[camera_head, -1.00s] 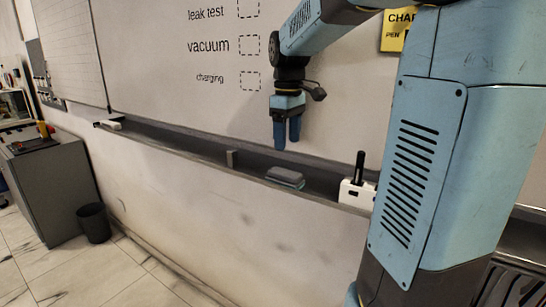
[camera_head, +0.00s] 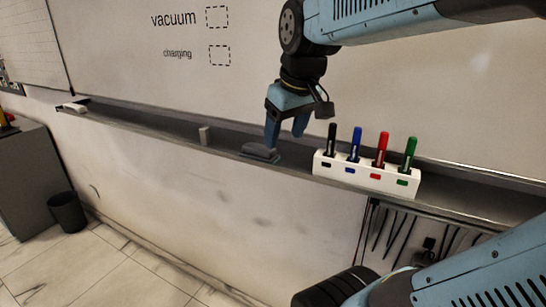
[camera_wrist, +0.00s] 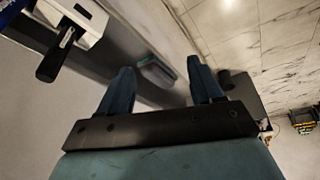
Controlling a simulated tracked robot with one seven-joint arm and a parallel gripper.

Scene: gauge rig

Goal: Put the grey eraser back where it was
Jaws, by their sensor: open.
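The grey eraser (camera_head: 260,151) lies on the ledge under the whiteboard, left of the marker holder. It has a thin teal strip along its lower edge. My gripper (camera_head: 286,137) is open and empty, pointing down just above and to the right of the eraser, with a finger overlapping the eraser's right end in the head view. In the wrist view the eraser (camera_wrist: 156,72) shows between the two fingers of my gripper (camera_wrist: 163,75), beyond their tips. I cannot tell whether a finger touches it.
A white holder (camera_head: 340,172) with black, blue, red and green markers stands on the ledge (camera_head: 460,201) right of my gripper. A white object (camera_head: 73,107) lies at the ledge's far left.

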